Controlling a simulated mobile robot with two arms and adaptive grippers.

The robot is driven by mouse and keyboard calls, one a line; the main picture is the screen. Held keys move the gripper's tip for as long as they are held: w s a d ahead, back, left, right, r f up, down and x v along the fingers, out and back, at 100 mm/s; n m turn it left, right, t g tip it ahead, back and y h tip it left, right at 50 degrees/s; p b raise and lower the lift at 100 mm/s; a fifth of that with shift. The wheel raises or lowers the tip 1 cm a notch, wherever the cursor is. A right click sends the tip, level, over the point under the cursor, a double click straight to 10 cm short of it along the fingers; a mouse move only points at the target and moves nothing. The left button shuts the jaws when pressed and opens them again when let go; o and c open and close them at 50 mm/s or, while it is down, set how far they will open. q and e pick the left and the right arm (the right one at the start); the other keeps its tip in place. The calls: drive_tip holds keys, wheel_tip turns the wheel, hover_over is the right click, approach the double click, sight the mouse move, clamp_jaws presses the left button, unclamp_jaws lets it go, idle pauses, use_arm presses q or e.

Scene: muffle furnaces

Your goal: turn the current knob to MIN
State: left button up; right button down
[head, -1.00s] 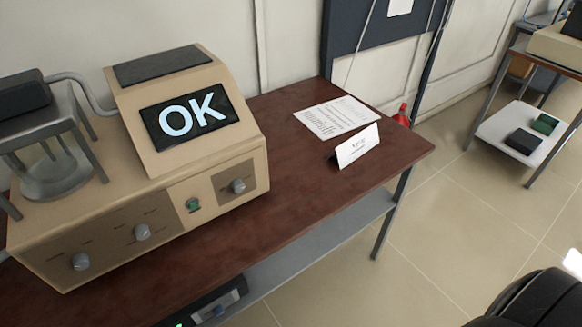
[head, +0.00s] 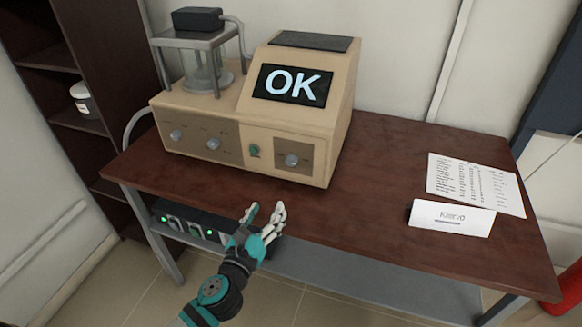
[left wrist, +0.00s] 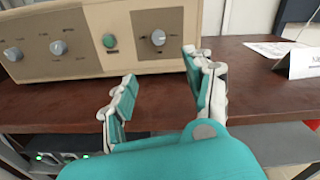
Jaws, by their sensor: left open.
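The tan device (head: 230,128) stands on the brown table, its screen (head: 293,85) reading OK. Its front has a left knob (head: 176,136), a middle knob (head: 213,144) and, past a green button (head: 254,151), a right knob (head: 291,160). The labels are too small to read, so I cannot tell which is the current knob. My left gripper (head: 265,211) is open and empty, in front of the device near the table's front edge, touching no knob. In the left wrist view the right knob (left wrist: 158,38) shows beyond and between the fingertips (left wrist: 160,68). My right gripper is not in view.
A name card (head: 452,218) and a printed sheet (head: 475,184) lie on the right of the table (head: 380,190). A lower shelf (head: 350,279) holds a device with green lights (head: 185,222). Dark shelving (head: 85,60) stands at left. The tabletop before the device is clear.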

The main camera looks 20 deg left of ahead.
use_arm(q)
drive_tip(key=p, duration=0.1)
approach(290, 163)
drive_tip(key=w, duration=0.8)
drive_tip(key=shift+d+p, duration=0.1)
drive_tip(key=shift+p, duration=0.2)
drive_tip(key=shift+w+d, duration=0.1)
drive_tip(key=shift+w, duration=0.45)
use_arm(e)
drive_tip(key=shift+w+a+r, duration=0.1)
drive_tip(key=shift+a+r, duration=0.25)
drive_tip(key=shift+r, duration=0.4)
use_arm(q)
clamp_jaws()
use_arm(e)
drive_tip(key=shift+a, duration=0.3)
